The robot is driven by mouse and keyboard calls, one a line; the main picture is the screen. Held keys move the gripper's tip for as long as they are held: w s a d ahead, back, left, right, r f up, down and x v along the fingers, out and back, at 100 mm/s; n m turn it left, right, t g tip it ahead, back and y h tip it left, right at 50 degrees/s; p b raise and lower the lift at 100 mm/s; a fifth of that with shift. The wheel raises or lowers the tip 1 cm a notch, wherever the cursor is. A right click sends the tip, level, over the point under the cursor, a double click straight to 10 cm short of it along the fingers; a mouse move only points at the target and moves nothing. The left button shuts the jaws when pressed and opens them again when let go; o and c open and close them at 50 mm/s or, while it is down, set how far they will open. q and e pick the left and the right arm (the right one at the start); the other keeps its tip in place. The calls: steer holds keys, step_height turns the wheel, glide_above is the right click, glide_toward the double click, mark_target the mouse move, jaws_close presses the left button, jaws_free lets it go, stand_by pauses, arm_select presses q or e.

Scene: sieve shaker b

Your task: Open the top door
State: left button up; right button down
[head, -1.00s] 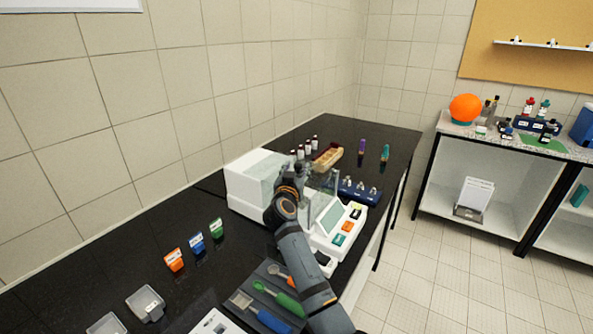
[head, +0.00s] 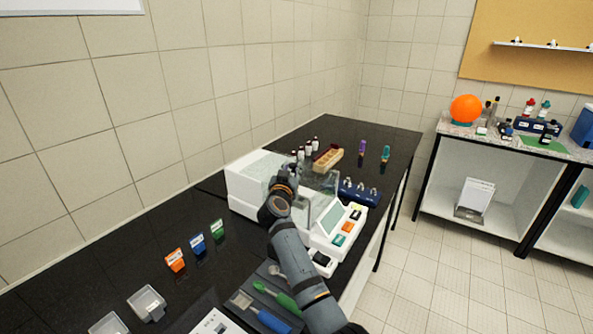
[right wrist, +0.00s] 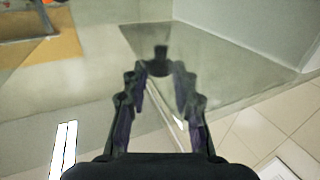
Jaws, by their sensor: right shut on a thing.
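A white balance (head: 243,188) with clear glass walls stands on the black bench, its control panel facing front right. Its top door is a clear pane, seen up close in the right wrist view (right wrist: 235,75). A small dark knob (right wrist: 160,58) stands on the pane between my fingertips. My right gripper (head: 293,166) is over the top of the balance, and its fingers also show in the right wrist view (right wrist: 160,72), shut on the knob. My arm hides part of the balance. My left gripper is not in view.
A blue rack (head: 359,192) stands right of the balance, and a tan tray (head: 328,159) with small bottles (head: 308,147) behind it. Orange, blue and green tags (head: 197,243) stand at left. A mat with spoons (head: 284,299) lies in front.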

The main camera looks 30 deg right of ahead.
mark_target(275, 171)
steer(key=w+a, duration=0.1)
steer(key=w, duration=0.1)
steer(key=w+a, duration=0.1)
steer(key=w, duration=0.1)
steer(key=w+a, duration=0.1)
steer(key=shift+w+a+f+b, duration=0.15)
steer(key=shift+w+a+b, duration=0.05)
steer(key=shift+w+b, duration=0.2)
steer(key=c, duration=1.5)
jaws_free()
steer(key=o, duration=0.4)
steer(key=shift+w+d+f, duration=0.1)
steer(key=shift+w+d, duration=0.05)
steer(key=shift+s+a, duration=0.3)
steer(key=v, duration=0.7)
steer(key=shift+d, duration=0.1)
